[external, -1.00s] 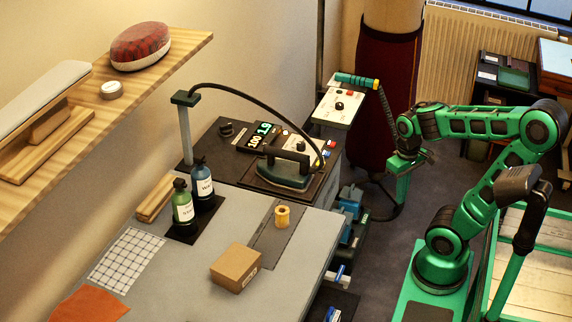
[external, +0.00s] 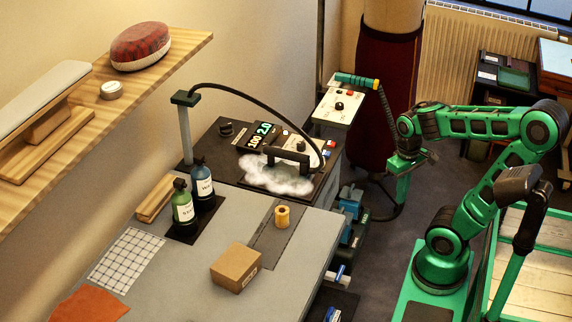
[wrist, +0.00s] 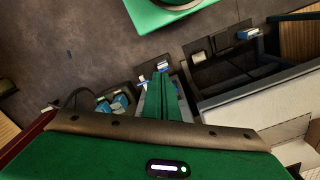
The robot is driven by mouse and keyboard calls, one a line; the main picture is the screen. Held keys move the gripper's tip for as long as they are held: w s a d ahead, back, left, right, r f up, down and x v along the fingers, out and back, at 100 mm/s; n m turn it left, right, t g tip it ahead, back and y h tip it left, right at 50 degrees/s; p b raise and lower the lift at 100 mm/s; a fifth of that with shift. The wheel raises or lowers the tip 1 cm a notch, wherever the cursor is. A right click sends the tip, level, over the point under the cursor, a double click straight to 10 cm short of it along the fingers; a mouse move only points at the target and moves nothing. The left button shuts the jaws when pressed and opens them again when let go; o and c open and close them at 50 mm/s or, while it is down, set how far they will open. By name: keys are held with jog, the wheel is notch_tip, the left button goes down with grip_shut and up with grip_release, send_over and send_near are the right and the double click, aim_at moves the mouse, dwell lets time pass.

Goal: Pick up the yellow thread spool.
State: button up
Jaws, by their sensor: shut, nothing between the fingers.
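The yellow thread spool (external: 282,215) stands upright on a dark grey strip on the grey table (external: 190,262), close to the table's right edge. My gripper (external: 402,198) hangs to the right of the table, over the floor and well apart from the spool. In the wrist view my gripper (wrist: 163,84) shows its green fingers together with nothing between them. The spool is not visible in the wrist view.
A cardboard box (external: 236,267) sits in front of the spool. An iron (external: 288,163) in white steam stands behind it. Green (external: 183,206) and blue (external: 202,185) bottles stand to its left. Blue items sit in bins (external: 351,202) beside the table. Open floor lies below my gripper.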

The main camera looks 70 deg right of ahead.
jog(key=o, duration=1.3)
jog(key=shift+o, duration=0.2)
